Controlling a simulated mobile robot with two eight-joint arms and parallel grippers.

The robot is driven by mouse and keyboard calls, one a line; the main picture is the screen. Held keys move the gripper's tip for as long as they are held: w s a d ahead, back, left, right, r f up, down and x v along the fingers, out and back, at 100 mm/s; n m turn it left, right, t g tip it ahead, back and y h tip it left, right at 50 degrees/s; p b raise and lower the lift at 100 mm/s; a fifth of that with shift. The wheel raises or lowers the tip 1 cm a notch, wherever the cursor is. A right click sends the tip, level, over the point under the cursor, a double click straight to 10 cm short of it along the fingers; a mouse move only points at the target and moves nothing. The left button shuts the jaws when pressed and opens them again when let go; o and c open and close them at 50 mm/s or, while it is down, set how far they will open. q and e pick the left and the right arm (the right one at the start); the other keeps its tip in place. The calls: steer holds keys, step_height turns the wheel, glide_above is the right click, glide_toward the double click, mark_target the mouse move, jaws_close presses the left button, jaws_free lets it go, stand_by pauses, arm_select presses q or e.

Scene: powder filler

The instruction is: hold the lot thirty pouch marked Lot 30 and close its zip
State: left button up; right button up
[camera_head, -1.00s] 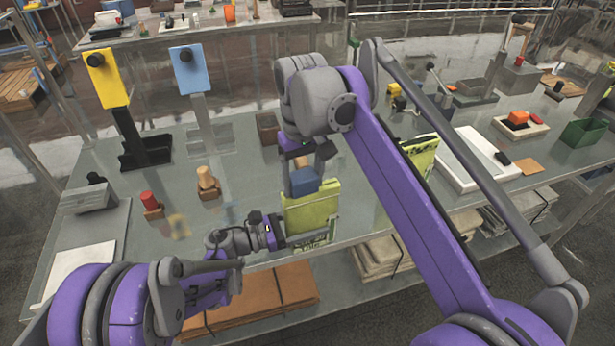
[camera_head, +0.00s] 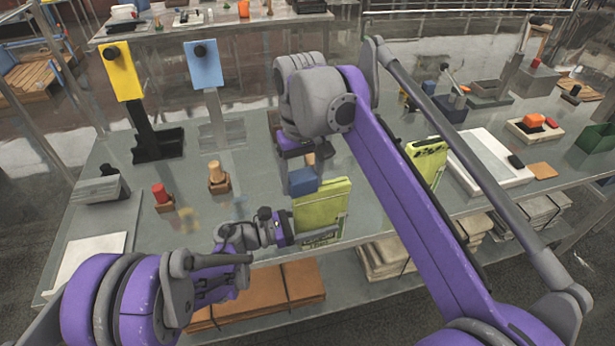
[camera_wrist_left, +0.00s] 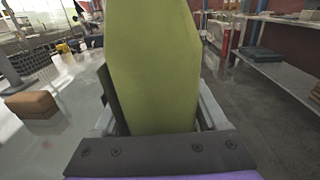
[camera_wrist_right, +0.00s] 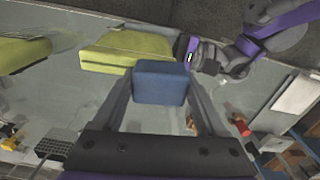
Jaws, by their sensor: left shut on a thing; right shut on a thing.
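A yellow-green pouch (camera_head: 319,208) stands upright near the table's front edge. My left gripper (camera_head: 318,237) is shut on its lower part; dark lettering there is partly hidden and unreadable. The pouch fills the middle of the left wrist view (camera_wrist_left: 155,65) between the fingers. My right gripper (camera_wrist_right: 160,88) is shut on a blue block (camera_wrist_right: 160,80) at the pouch's top edge, near its left end in the head view (camera_head: 303,181). In the right wrist view the pouch (camera_wrist_right: 128,50) lies just beyond the block. I cannot tell how far the zip is closed.
Another yellow-green pouch (camera_head: 427,160) stands right of my right arm, beside a white tray (camera_head: 520,176). Red (camera_head: 160,193) and tan (camera_head: 215,173) knobbed pieces stand left of the held pouch. Yellow (camera_head: 121,70) and blue (camera_head: 203,64) panels stand behind.

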steer(key=shift+s+a, duration=0.1)
steer(key=shift+a, duration=0.1)
steer(key=shift+r, duration=0.1)
steer(key=shift+r, duration=2.95)
arm_select(q)
steer(key=o, duration=0.9)
